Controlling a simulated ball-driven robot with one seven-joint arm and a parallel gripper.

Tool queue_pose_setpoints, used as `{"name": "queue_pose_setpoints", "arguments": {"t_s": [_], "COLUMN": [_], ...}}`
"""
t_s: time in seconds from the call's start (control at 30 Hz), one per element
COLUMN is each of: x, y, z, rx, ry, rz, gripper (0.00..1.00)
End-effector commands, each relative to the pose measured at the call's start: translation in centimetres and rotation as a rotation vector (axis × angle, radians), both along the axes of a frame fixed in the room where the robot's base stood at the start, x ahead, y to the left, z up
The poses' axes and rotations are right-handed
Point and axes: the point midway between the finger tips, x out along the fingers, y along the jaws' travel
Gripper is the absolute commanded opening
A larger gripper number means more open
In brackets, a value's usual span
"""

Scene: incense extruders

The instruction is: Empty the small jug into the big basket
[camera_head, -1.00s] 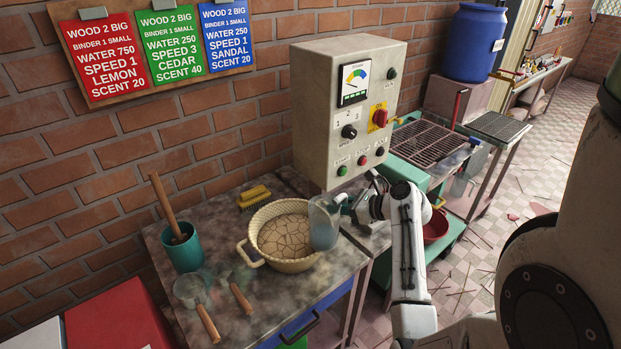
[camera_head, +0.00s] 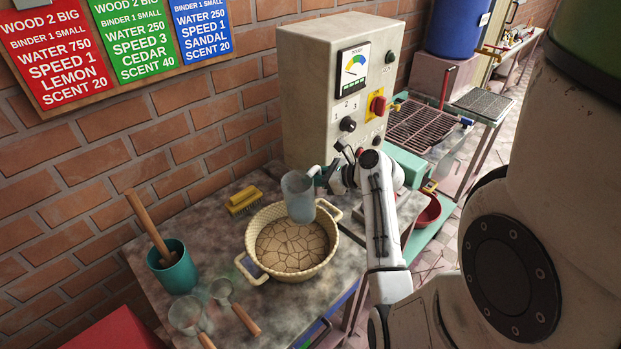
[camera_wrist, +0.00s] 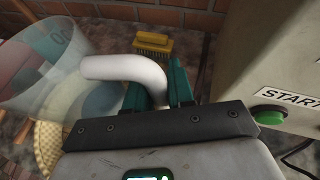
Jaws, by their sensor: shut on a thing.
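The small jug (camera_head: 299,197) is grey and see-through, and is held over the right back part of the big basket. It looks nearly upright in the head view. My gripper (camera_head: 327,178) is shut on its handle from the right. In the wrist view the jug (camera_wrist: 45,72) is at the upper left, and its pale handle (camera_wrist: 125,68) runs between the teal fingers of my gripper (camera_wrist: 164,85). The big basket (camera_head: 262,222) is cream and woven, with two handles, and holds cracked brown material. The jug's contents cannot be made out.
A control box (camera_head: 312,90) stands close behind the jug. A yellow brush (camera_head: 244,202) lies behind the basket. A teal cup (camera_head: 172,268) with a wooden pestle and two scoops (camera_head: 222,291) are at the left. A red bowl (camera_head: 429,210) is at the right.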

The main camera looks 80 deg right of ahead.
Motion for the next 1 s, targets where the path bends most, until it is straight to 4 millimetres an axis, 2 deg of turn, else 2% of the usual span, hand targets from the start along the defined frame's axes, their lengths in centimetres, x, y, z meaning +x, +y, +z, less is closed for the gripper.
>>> {"name": "queue_pose_setpoints", "arguments": {"t_s": [0.37,0.43,1.0], "x": [-0.5,-0.4,0.0], "y": [-1.3,-1.0,0.0], "z": [4.0,3.6,4.8], "rx": [-0.393,-0.429,-0.723], "ry": [0.158,0.172,0.292], "rz": [0.000,0.001,-0.001], "gripper": [0.00,0.00,0.00]}}
